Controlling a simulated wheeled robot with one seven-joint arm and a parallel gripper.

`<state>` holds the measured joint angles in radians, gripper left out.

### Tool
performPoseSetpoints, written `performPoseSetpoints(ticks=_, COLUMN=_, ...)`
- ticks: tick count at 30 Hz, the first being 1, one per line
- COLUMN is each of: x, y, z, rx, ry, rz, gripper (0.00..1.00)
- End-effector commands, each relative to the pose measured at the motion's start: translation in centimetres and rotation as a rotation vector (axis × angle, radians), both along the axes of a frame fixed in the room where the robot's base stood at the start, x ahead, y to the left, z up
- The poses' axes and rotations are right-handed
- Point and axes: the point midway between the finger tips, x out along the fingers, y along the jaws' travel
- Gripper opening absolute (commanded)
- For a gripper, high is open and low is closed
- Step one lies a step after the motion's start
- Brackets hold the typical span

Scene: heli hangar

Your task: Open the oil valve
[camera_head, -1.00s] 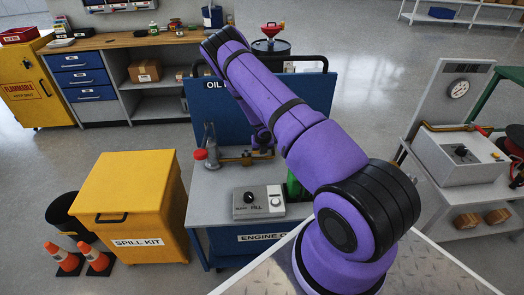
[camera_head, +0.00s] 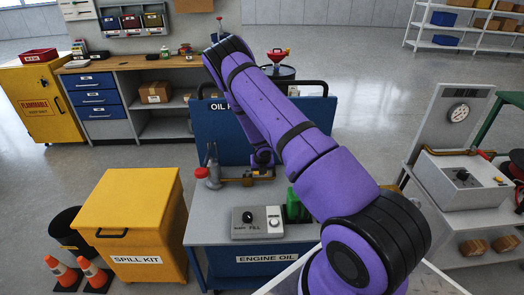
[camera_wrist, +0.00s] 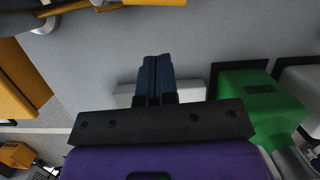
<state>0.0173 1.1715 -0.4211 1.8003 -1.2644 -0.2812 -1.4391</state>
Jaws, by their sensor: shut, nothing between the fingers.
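The oil cart (camera_head: 208,222) is grey-topped, with a blue back panel and an "ENGINE OIL" label. A brass pipe fitting (camera_head: 240,181) runs across its top, with a grey piece under a red cap (camera_head: 202,172) at its left end. I cannot tell which part is the valve handle. My gripper (camera_wrist: 155,60) shows in the wrist view with its dark blue fingers together and empty, above the grey cart top. Yellow-brass parts (camera_wrist: 110,5) show at the upper edge there, apart from the fingertips. In the head view my arm hides most of the gripper and the pipe's right end.
A control box (camera_head: 257,223) with a black knob stands at the cart's front. A green object (camera_head: 293,207) is beside it, also large in the wrist view (camera_wrist: 258,105). A yellow spill kit (camera_head: 125,225) stands left, a grey bench with a gauge (camera_head: 458,113) right.

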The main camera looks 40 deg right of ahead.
Motion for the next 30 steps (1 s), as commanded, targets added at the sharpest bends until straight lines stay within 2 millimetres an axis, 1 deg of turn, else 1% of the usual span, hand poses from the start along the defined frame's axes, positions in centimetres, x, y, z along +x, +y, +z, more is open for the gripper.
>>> performPoseSetpoints(ticks=3, x=-0.4, y=0.4, z=2.0, rx=0.000, ry=-0.001, rz=0.000, gripper=0.00)
performPoseSetpoints(ticks=21, x=-2.6, y=2.4, z=11.5, rx=0.000, ry=-0.003, rz=0.002, gripper=0.00)
performPoseSetpoints(ticks=27, x=-3.2, y=3.0, z=14.0, rx=0.000, ry=-0.001, rz=0.003, gripper=0.00)
performPoseSetpoints(ticks=30, x=-3.4, y=3.1, z=14.8, rx=0.000, ry=-0.001, rz=0.002, gripper=0.00)
